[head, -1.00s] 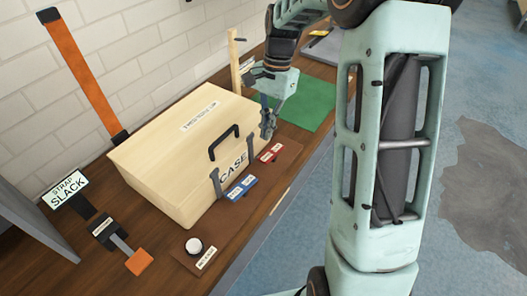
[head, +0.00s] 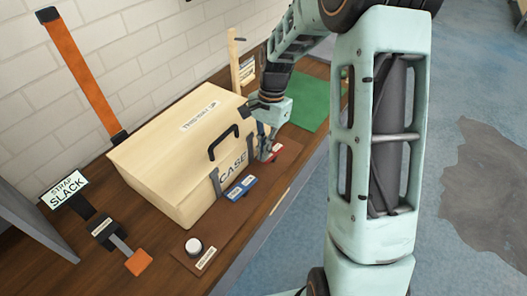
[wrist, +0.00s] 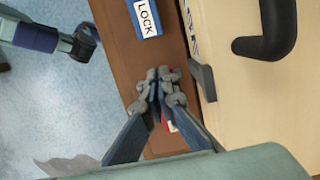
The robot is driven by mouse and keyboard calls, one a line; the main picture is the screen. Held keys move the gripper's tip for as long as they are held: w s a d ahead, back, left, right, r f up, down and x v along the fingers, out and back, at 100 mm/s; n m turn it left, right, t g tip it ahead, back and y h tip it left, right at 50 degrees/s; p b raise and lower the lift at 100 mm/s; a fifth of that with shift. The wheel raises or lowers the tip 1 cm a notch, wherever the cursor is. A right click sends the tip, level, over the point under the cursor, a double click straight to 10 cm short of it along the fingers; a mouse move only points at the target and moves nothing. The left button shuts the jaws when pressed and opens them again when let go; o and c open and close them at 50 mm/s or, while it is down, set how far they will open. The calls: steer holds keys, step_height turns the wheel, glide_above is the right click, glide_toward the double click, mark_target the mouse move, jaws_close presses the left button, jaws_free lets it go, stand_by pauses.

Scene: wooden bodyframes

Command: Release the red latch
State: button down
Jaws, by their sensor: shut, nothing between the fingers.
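The red latch plate (head: 290,149) is on the brown strip in front of the case's right end, partly hidden by my gripper. In the wrist view only slivers of the red plate (wrist: 171,126) show behind the fingers. A grey latch arm (wrist: 203,82) stands against the case beside it. My gripper (head: 264,156) is shut and empty, low over the red latch. Its fingertips (wrist: 160,82) meet beside the grey arm; contact is unclear.
The blue latch plate (head: 241,187) lies left of the red one, with its own grey arm (head: 216,184). A white round button (head: 193,246) sits further left. An orange strap (head: 85,80) and slack sign (head: 64,190) stand left. A green mat (head: 300,108) lies behind.

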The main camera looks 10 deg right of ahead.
steer(key=b, duration=0.1)
steer(key=f+t+h+b, duration=0.1)
steer(key=b, duration=0.1)
steer(key=shift+s+a+f, duration=0.2)
steer(key=shift+s+a, duration=0.1)
steer(key=shift+a, duration=0.05)
steer(key=t+h+b, duration=0.1)
steer(key=b, duration=0.1)
steer(key=f+b, duration=0.1)
steer(key=shift+s+a+t+h+b, duration=0.2)
steer(key=shift+t+h+b, duration=0.2)
steer(key=shift+r, duration=0.2)
steer(key=shift+r+p, duration=0.65)
steer(key=shift+r, duration=0.1)
steer(key=shift+r+p, duration=0.35)
steer(key=shift+r, duration=0.05)
step_height(320, 180, up, 13)
steer(key=s+a+p, duration=0.1)
steer(key=p, duration=0.2)
steer(key=shift+s+a, duration=0.25)
